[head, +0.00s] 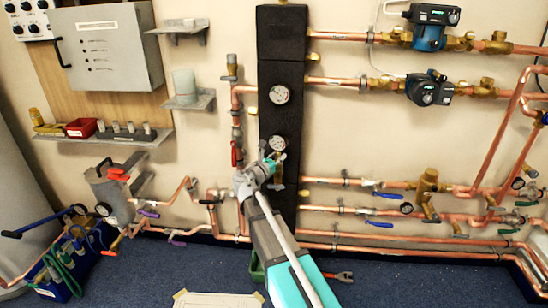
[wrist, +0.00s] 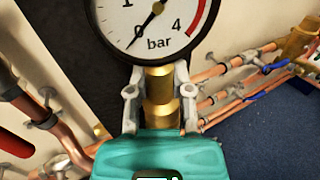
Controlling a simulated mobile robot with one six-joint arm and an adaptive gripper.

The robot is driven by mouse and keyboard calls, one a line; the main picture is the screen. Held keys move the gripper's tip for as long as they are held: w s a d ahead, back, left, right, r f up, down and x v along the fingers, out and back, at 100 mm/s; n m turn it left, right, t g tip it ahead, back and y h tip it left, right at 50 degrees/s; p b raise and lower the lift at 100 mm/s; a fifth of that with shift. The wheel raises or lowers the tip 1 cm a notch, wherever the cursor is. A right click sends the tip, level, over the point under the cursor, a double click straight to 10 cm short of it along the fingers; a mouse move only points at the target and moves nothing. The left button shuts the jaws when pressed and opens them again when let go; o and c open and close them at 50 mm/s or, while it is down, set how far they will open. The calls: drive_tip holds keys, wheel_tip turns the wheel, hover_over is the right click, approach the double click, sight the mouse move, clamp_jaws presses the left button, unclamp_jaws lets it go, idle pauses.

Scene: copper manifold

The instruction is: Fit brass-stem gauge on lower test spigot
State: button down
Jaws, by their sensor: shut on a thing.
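The brass-stem gauge (head: 278,143) has a round white dial marked "bar" and stands upright in front of the black manifold block (head: 283,50). My gripper (head: 274,160) is shut on its stem just below the dial. In the wrist view the dial (wrist: 155,18) is cut off at the top, and the brass stem (wrist: 158,84) lies between my two gripper fingers (wrist: 158,95). A small fitting (head: 278,186) shows on the black block below my gripper. My gripper hides the stem's lower end, so I cannot tell whether it is seated on the lower test spigot.
A second gauge (head: 279,94) sits higher on the black block. A copper riser with a red lever (head: 236,154) stands close at left. Copper pipes with blue-handled valves (head: 379,223) run at right. A blue tool crate (head: 75,262) stands on the floor at left.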

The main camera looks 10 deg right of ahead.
drive_tip(key=shift+f, duration=0.2)
drive_tip(key=shift+c, duration=2.2)
unclamp_jaws()
drive_tip(key=shift+s+a, duration=0.1)
drive_tip(key=shift+s, duration=0.05)
drive_tip(key=v, duration=1.1)
drive_tip(key=shift+s+a, duration=0.25)
